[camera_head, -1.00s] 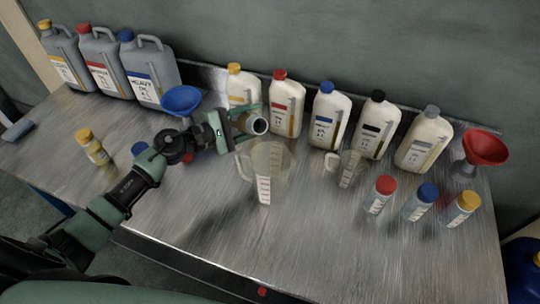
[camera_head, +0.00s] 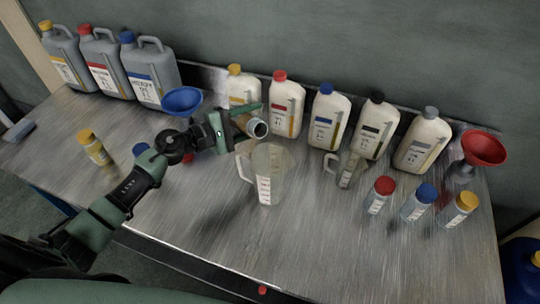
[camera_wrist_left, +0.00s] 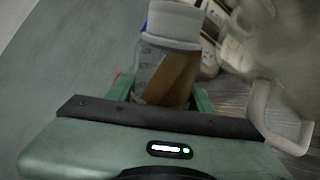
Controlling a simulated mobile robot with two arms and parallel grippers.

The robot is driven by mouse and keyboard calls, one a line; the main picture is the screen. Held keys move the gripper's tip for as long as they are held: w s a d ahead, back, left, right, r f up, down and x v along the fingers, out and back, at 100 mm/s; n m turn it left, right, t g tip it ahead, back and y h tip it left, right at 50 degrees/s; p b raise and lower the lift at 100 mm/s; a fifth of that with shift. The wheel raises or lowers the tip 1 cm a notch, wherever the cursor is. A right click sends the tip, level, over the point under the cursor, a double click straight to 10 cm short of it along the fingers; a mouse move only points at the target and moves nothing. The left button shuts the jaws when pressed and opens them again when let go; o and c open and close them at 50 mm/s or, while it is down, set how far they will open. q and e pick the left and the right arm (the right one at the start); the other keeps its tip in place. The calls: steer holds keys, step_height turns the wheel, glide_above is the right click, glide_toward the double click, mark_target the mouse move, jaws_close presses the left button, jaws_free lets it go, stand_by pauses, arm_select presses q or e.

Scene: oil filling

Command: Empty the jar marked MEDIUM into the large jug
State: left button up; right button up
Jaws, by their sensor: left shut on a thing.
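My left gripper (camera_head: 243,117) is shut on a clear jar (camera_head: 257,129) and holds it tilted, with its open mouth towards the large jug. In the left wrist view the jar (camera_wrist_left: 168,75) has a whitish neck and amber-brown oil inside; I cannot read its marking. The large clear jug (camera_head: 269,178) stands upright on the table, just below and right of the jar's mouth. Its handle (camera_wrist_left: 284,130) shows at the right of the left wrist view. I cannot make out a stream of oil or a level in the jug. My right gripper is not in view.
A smaller jug (camera_head: 346,170) stands right of the large one. White bottles (camera_head: 327,122) line the back. Capped jars (camera_head: 420,205) and a red funnel (camera_head: 485,149) are at right. A blue funnel (camera_head: 181,101) and grey canisters (camera_head: 150,72) are at back left. The front middle is clear.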

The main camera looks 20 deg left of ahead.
mark_target(258, 117)
arm_select(q)
steer(key=shift+r+m+p, duration=0.4)
steer(key=shift+r+p, duration=0.05)
steer(key=shift+p, duration=0.1)
steer(key=shift+s+d+f+m+y+p, duration=0.15)
steer(key=shift+s+d+m+y+p, duration=0.3)
steer(key=shift+m+p, duration=0.35)
stand_by(0.7)
steer(key=shift+w+d+r+m+b, duration=0.1)
steer(key=shift+r+m+b, duration=0.3)
steer(key=shift+r+m, duration=0.25)
stand_by(0.7)
steer(key=shift+d+f+m+t+b, duration=0.2)
steer(key=shift+m+t+b, duration=0.2)
steer(key=shift+m+b, duration=0.4)
stand_by(0.5)
steer(key=shift+s+d+r+m+y+p, duration=0.1)
steer(key=shift+s+r+m+y+p, duration=0.2)
steer(key=shift+r+m, duration=0.3)
stand_by(0.6)
steer(key=shift+s+d+r+m+p, duration=0.1)
steer(key=shift+d+r+m+p, duration=0.15)
steer(key=shift+m+p, duration=0.3)
stand_by(0.7)
